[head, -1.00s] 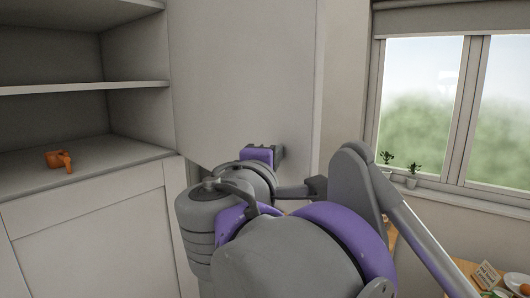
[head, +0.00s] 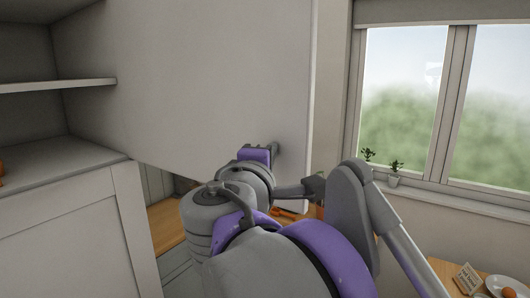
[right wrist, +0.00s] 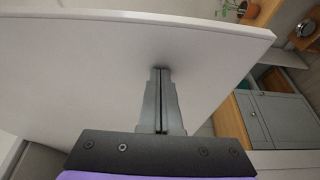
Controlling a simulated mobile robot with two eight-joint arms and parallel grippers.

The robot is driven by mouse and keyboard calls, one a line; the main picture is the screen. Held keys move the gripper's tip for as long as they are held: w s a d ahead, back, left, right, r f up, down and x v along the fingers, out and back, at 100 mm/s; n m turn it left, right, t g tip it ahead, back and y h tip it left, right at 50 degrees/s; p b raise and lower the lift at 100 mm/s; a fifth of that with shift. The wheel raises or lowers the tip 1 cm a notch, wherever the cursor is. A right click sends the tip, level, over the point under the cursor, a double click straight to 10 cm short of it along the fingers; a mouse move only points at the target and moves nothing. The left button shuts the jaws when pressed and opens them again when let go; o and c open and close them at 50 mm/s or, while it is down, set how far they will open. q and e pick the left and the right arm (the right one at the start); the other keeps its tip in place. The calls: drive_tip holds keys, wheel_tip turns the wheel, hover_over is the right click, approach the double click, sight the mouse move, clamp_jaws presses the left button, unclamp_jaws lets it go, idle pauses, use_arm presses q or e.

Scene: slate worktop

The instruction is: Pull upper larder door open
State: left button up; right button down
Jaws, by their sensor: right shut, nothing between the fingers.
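The upper larder door (head: 200,80) is a large plain pale grey panel in the head view. It stands swung out from the open larder shelves (head: 60,88), with its far edge to the right. My right gripper (head: 274,154) is at the lower part of the door's face, near its free edge. In the right wrist view the door (right wrist: 85,70) fills the upper left, and the shut, empty fingers (right wrist: 161,72) point at its face and seem to touch it. My left gripper is in neither view.
An orange item (head: 2,172) shows at the left edge on the larder's lower shelf. A wooden worktop (head: 167,226) shows below the door. A window (head: 405,100) with small potted plants (head: 396,170) on its sill is at the right. A plate (head: 503,287) and card (head: 467,279) sit lower right.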

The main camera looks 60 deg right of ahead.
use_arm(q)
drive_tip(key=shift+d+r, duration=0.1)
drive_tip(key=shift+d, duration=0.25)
use_arm(e)
drive_tip(key=shift+s+d, duration=0.1)
drive_tip(key=shift+d, duration=0.35)
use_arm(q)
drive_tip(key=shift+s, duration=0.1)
use_arm(e)
drive_tip(key=shift+a, duration=0.15)
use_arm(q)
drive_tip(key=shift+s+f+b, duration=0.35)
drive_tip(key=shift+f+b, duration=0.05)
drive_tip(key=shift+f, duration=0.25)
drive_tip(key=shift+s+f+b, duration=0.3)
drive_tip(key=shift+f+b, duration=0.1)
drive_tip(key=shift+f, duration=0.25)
use_arm(e)
drive_tip(key=v, duration=1)
drive_tip(key=shift+a, duration=0.25)
